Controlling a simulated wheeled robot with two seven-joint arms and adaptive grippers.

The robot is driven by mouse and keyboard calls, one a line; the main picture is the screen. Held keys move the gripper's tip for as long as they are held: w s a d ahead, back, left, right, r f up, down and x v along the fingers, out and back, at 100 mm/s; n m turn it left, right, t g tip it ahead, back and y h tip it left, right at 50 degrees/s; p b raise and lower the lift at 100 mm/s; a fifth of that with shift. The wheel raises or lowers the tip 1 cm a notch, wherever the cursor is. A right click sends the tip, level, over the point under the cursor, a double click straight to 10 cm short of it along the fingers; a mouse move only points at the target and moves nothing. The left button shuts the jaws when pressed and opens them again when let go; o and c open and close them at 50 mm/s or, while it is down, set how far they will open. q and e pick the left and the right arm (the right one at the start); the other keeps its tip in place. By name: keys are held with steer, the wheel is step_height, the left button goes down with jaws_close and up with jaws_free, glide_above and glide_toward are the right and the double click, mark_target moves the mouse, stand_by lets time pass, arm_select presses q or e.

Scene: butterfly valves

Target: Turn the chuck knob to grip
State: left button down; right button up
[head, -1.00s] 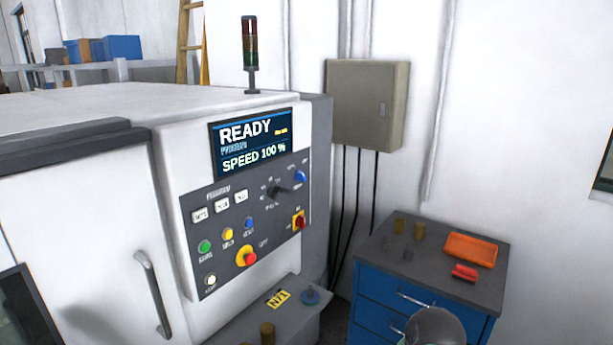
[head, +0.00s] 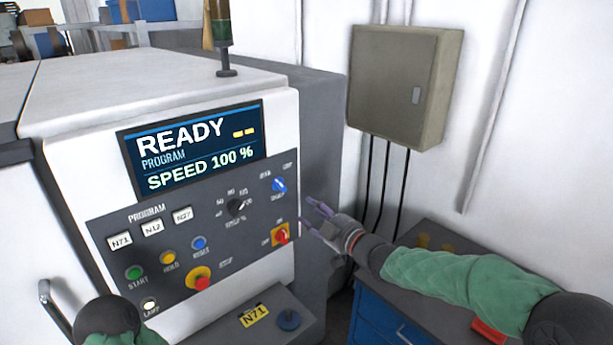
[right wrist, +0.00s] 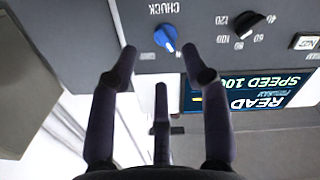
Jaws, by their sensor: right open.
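The chuck knob (head: 279,186) is a small blue knob at the upper right of the machine's dark control panel. In the right wrist view, which is upside down, the blue knob (right wrist: 165,38) sits by the word CHUCK, with a pale pointer mark on it. The labels around it are too small to read. My right gripper (head: 314,212) is open and empty, just right of and below the knob in the head view. In the wrist view its fingers (right wrist: 160,66) spread short of the knob, apart from it. My left gripper is out of view; part of my left arm shows at lower left.
A red-and-yellow switch (head: 281,235) is below the knob, and a black speed dial (head: 236,205) to its left. A red stop button (head: 200,281) is lower. The display (head: 195,148) reads READY, SPEED 100 %. A grey wall box (head: 400,85) and blue cabinet (head: 385,318) stand right.

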mark_target(285, 187)
steer(key=shift+n+y, duration=0.3)
steer(key=x, duration=0.3)
steer(key=r+x, duration=0.1)
steer(key=x, duration=0.3)
steer(key=r+x, duration=0.1)
steer(key=x, duration=0.3)
steer(key=shift+d+r, duration=0.1)
jaws_close()
